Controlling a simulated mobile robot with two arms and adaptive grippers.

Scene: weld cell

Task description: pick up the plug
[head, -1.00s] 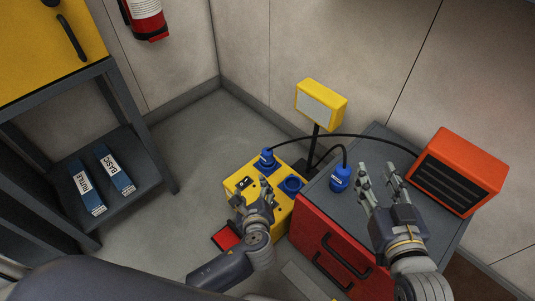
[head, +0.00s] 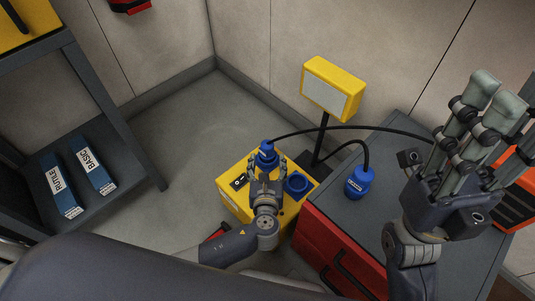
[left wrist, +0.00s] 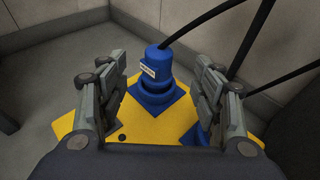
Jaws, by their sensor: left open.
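A blue plug (head: 266,156) with a black cable stands upright at a blue socket on the yellow box (head: 232,203). In the left wrist view this plug (left wrist: 160,66) shows between and beyond the fingers, with a small white label. My left gripper (head: 269,172) is open and empty, just in front of this plug, its fingers to either side with gaps. Another blue plug (head: 359,182) with a cable stands on the grey cabinet top. My right gripper (head: 494,98) is raised over the cabinet's right side, fingers apart and empty.
An empty-looking blue socket (head: 298,184) is beside the plug on the box. A yellow panel on a post (head: 332,88) stands behind. The grey-topped red cabinet (head: 392,140) is at right, with an orange unit (head: 512,205) partly hidden. Black cables arch over the cabinet.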

